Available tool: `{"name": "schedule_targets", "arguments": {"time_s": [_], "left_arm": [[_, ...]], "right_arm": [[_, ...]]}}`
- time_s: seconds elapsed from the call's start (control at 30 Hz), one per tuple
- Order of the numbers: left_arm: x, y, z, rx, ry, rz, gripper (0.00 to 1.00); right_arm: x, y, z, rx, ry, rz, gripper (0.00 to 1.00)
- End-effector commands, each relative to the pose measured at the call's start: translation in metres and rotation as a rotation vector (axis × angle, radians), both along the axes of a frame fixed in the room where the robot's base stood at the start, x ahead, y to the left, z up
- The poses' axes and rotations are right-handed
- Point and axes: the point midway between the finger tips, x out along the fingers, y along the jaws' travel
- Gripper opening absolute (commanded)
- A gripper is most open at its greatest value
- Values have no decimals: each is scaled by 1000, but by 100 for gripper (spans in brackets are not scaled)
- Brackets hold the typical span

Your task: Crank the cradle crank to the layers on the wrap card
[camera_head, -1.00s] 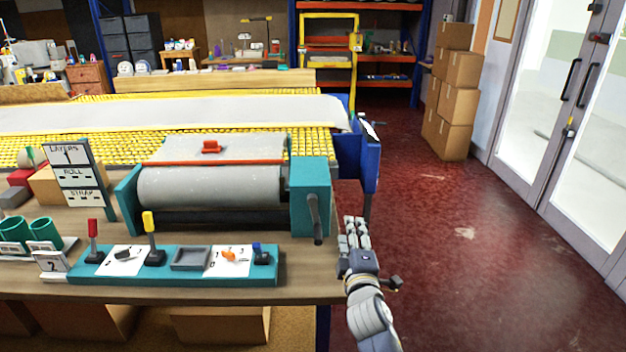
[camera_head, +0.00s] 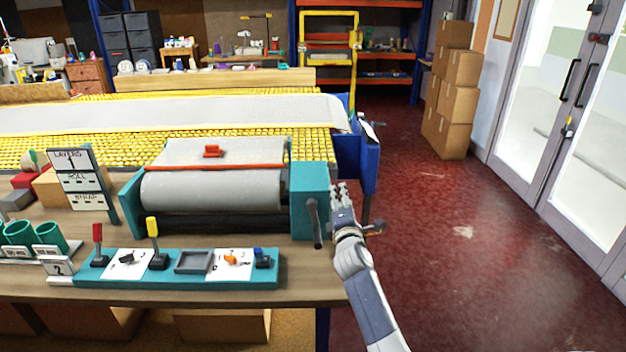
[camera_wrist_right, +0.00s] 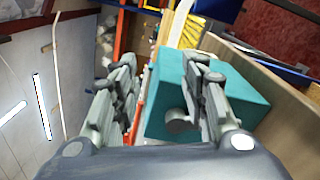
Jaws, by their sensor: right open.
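The cradle holds a grey roll (camera_head: 212,190) with a teal end housing (camera_head: 309,190) at its right. The dark cradle crank (camera_head: 316,222) hangs down from the housing's front. The wrap card (camera_head: 77,184) stands at the left and reads LAYERS 1, with ROLL and STRAP rows below. My right gripper (camera_head: 340,188) is just right of the housing, apart from the crank's handle in the head view. In the right wrist view its two fingers (camera_wrist_right: 165,95) are spread, with the teal housing (camera_wrist_right: 185,85) beyond them. My left gripper is out of view.
A teal panel (camera_head: 180,281) with red, yellow and blue levers lies along the table's front. Green cups (camera_head: 50,236) stand at the left. A blue frame (camera_head: 357,160) stands behind my right gripper. The red floor (camera_head: 450,270) to the right is clear.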

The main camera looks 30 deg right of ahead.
Motion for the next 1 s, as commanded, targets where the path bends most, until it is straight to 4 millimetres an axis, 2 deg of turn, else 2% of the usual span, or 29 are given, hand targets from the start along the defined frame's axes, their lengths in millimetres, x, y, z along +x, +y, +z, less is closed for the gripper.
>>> {"name": "schedule_targets", "arguments": {"time_s": [0.03,0.4,0.7,1.0], "left_arm": [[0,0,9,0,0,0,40],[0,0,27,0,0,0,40],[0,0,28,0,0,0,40],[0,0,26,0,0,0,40]], "right_arm": [[2,3,11,-55,32,2,40],[17,28,34,-435,267,0,40],[30,50,42,-700,429,0,40],[39,64,44,-866,531,0,40]]}}
